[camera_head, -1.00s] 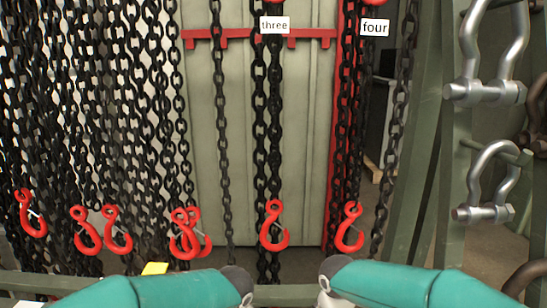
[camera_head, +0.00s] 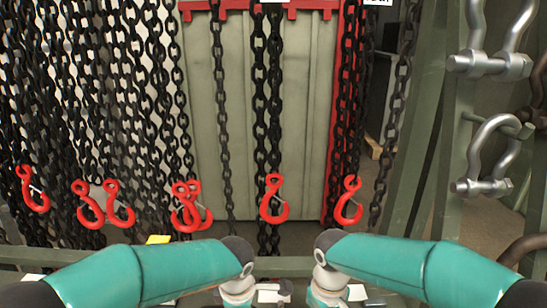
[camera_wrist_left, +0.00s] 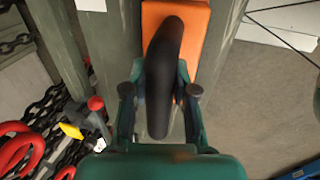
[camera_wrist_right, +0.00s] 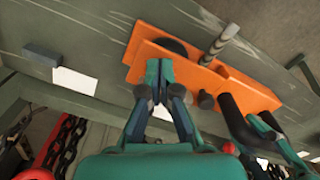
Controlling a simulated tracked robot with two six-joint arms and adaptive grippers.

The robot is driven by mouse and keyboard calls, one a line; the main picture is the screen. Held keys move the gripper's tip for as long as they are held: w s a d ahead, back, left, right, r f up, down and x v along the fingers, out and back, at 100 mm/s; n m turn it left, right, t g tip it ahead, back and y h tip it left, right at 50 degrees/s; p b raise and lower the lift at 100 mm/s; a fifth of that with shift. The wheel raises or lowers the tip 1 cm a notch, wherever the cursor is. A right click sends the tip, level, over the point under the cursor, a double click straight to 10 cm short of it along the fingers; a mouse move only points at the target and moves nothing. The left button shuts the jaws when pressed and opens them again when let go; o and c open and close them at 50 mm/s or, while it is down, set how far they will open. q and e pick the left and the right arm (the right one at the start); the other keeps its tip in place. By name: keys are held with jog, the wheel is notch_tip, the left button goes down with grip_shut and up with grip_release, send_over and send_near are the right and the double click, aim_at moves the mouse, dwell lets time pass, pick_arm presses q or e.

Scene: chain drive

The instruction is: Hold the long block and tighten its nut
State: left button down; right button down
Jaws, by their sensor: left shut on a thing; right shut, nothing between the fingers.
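A long orange block (camera_wrist_right: 245,88) lies along a grey-green beam in the right wrist view, with a grey threaded rod (camera_wrist_right: 220,42) across its far side. Its orange end (camera_wrist_left: 202,35) shows at the top of the left wrist view. My left gripper (camera_wrist_left: 160,92) is shut on a thick black curved handle (camera_wrist_left: 162,65) that runs up against the orange piece. The handle and left fingers also show at the right of the right wrist view. My right gripper (camera_wrist_right: 158,78) is shut and empty, its tips close over the near orange edge; contact is unclear. I cannot make out a nut.
Black chains (camera_head: 90,100) with red hooks (camera_head: 273,200) hang ahead. Grey shackles (camera_head: 490,60) hang at the right on green posts. A grey block (camera_wrist_right: 42,55) and white labels (camera_wrist_right: 75,80) are on the beam. Chains and a red hook (camera_wrist_left: 20,145) hang near my left gripper.

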jog(key=shift+s+a, duration=0.2)
jog(key=shift+a, duration=0.25)
jog(key=shift+s+a, duration=0.2)
jog(key=shift+a, duration=0.25)
jog(key=shift+a, duration=0.1)
jog(key=shift+s, duration=0.1)
notch_tip(320, 180, up, 6)
jog(key=shift+s, duration=0.3)
dwell(0.7)
jog(key=shift+w+d+f, duration=0.3)
jog(key=shift+d+f, duration=0.35)
jog(key=shift+f, duration=0.35)
jog(key=shift+w+d+f, duration=0.25)
jog(key=shift+d+f, duration=0.35)
jog(key=shift+f, duration=0.4)
jog(key=shift+w+d+f, duration=0.3)
jog(key=shift+d+f, duration=0.35)
jog(key=shift+f, duration=0.35)
